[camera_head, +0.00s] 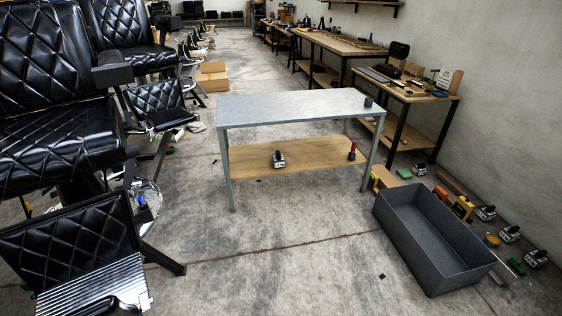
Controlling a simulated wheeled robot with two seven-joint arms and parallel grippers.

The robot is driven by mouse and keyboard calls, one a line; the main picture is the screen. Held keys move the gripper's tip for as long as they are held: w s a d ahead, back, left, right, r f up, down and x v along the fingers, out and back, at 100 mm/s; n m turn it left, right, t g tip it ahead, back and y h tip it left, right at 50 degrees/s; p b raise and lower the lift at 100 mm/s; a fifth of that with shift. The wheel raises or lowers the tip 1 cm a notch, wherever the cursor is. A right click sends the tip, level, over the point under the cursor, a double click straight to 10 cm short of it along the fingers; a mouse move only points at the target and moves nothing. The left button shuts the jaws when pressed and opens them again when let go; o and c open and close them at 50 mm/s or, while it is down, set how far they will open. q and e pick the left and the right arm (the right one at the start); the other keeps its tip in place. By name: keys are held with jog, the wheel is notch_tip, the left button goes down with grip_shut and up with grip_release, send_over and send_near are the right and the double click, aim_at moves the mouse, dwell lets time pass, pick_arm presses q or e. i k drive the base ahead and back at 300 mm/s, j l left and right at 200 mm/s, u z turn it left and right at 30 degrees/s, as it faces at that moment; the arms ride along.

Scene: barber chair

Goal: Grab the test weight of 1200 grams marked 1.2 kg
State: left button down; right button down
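A small dark cylindrical object (368,102) stands upright near the right end of the grey metal tabletop (290,106). It may be the test weight, but no 1.2 kg marking can be read at this size. Neither of my grippers is in view.
The table's wooden lower shelf (240,159) holds a silver-black device (279,159) and a red-topped item (352,153). An empty dark grey bin (418,252) sits on the floor at right, beside scattered items. Black barber chairs (65,150) crowd the left. The central floor is mostly clear.

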aim_at(279, 160)
jog(key=i+z, duration=0.2)
jog(key=i, duration=0.45)
jog(key=i+j+z, duration=0.15)
jog(key=i, duration=0.5)
